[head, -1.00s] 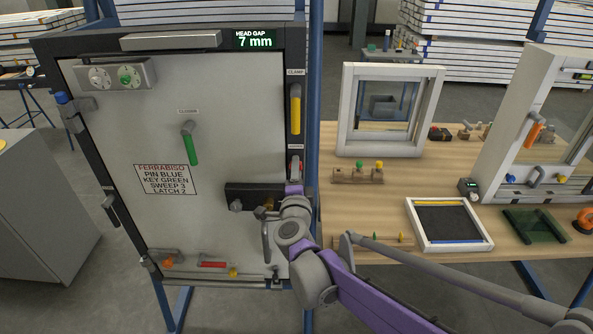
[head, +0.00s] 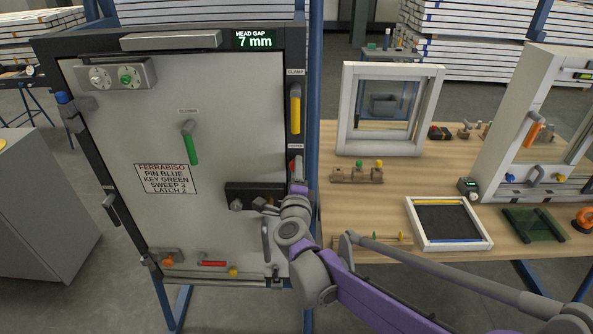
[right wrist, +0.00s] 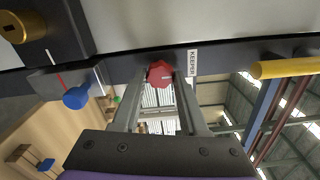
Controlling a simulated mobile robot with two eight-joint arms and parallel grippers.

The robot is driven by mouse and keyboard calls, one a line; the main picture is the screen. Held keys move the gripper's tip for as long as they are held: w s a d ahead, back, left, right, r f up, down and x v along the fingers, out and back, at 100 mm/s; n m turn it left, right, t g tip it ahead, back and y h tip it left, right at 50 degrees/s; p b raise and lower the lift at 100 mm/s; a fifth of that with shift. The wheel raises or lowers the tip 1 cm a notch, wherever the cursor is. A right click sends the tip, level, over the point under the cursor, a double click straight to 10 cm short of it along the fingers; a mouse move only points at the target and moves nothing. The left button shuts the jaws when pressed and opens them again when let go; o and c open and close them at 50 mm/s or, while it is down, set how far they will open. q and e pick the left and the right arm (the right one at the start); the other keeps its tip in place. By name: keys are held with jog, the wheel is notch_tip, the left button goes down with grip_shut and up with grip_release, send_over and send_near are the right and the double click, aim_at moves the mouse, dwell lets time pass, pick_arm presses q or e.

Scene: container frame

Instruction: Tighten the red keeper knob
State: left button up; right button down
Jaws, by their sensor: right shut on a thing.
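The red keeper knob (right wrist: 160,73) sits on the dark door frame beside a white KEEPER label (right wrist: 193,62). In the right wrist view, my right gripper (right wrist: 158,82) has a finger on either side of the knob and is shut on it. In the head view, the red knob (head: 291,166) shows only in part above my right gripper (head: 297,188), which hides the rest. The display (head: 254,39) on top of the frame reads HEAD GAP 7 mm. My left gripper is not in view.
A yellow clamp handle (head: 295,109) is above the knob. A dark lock block (head: 243,188) is on the door panel (head: 120,120) to the left, close to my wrist. A wooden bench (head: 395,190) with small frames and parts stands at the right.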

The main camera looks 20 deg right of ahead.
jog(key=shift+c, duration=2.2)
grip_release()
jog(key=v, duration=1.1)
jog(key=shift+b, duration=0.45)
jog(key=shift+w+r, duration=0.1)
